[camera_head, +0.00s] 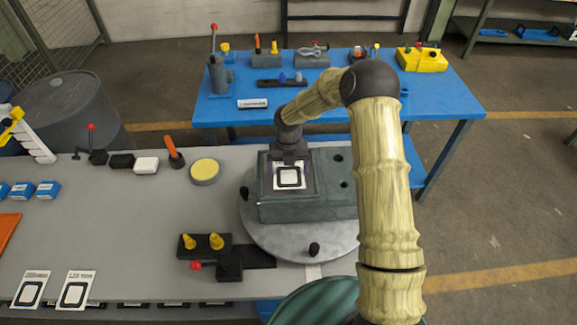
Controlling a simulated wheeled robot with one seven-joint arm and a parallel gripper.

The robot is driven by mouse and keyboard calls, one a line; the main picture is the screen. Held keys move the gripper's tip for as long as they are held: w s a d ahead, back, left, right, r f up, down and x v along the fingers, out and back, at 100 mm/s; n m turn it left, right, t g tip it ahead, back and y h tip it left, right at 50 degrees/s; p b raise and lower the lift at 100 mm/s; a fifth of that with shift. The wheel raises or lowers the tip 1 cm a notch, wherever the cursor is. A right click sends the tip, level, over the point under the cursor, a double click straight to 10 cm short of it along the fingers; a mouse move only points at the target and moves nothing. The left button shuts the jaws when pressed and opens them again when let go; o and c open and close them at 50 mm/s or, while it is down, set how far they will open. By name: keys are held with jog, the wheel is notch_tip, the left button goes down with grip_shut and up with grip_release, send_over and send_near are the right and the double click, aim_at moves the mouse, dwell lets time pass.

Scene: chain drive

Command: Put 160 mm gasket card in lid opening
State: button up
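A white gasket card (290,185) with a dark square ring printed on it is at the top of a grey-green housing (310,208). Its size label is too small to read. My gripper (290,160) is directly at the card's far edge, pointing down over the housing. Its fingers are too small and dark to show whether they are shut on the card. A dark recess around the card looks like the lid opening (312,178), partly hidden by the card and gripper. I cannot tell whether the card rests in it or is held above it.
The housing sits on a round grey turntable (275,243) with black knobs. Two other gasket cards (30,289) (75,290) lie at the front left. A yellow-topped round tin (204,171) and a black block with yellow pegs (203,245) stand left of the turntable. A blue table (440,95) is behind.

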aim_at(289, 172)
jog(key=shift+o, duration=0.9)
jog(key=shift+r, duration=0.15)
notch_tip(289, 172, up, 12)
jog(key=b, duration=0.2)
jog(key=shift+b, duration=0.3)
jog(key=s+d+r+m+t, duration=0.1)
jog(key=s+d+m, duration=0.3)
jog(key=s+m, duration=0.4)
jog(key=s+d+r+m, duration=0.1)
jog(key=s+d+m, duration=0.3)
jog(key=m, duration=1.2)
jog(key=s+d+r+m+t, duration=0.1)
jog(key=s+d+m, duration=0.3)
jog(key=s+m, duration=0.8)
jog(key=shift+r+t, duration=0.15)
jog(key=shift+t, duration=0.15)
